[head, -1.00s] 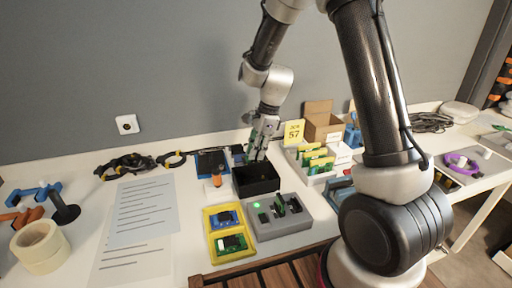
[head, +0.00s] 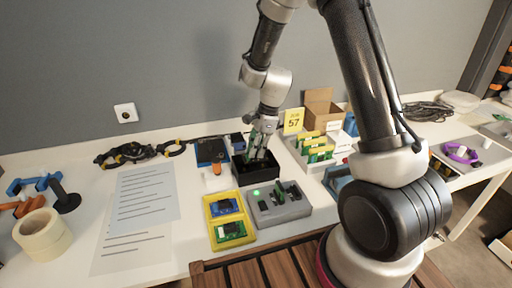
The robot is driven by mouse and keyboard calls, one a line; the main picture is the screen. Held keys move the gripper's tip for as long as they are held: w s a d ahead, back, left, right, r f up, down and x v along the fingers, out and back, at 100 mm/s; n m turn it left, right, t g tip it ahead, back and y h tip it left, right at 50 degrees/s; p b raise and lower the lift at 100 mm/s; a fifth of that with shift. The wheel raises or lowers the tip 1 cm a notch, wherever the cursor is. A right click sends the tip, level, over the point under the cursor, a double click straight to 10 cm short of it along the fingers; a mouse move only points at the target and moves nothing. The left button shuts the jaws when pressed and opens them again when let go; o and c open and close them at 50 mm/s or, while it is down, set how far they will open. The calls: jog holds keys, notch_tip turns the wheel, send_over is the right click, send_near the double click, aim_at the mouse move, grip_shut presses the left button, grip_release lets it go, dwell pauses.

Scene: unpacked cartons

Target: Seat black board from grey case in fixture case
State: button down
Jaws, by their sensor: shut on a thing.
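My gripper (head: 258,153) points down at the open black box (head: 266,176), its fingertips over or just inside the opening. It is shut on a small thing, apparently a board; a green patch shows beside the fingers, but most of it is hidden. In front of the box lies a grey case (head: 305,208) with slots, a lit green light at its upper left, and a dark and green board (head: 281,193) standing upright in its middle. I cannot tell for sure which case is the fixture.
A yellow tray (head: 209,227) with a blue and a green board lies left of the grey case. A white rack (head: 315,178) of green boards stands right of the box, with a cardboard carton (head: 320,112) behind. Papers (head: 140,205) cover the table at left.

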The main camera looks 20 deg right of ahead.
aim_at(256, 161)
jog(key=shift+f, duration=2.65)
jog(key=c, duration=1.3)
grip_release()
jog(key=v, duration=1.2)
jog(key=shift+r, duration=0.1)
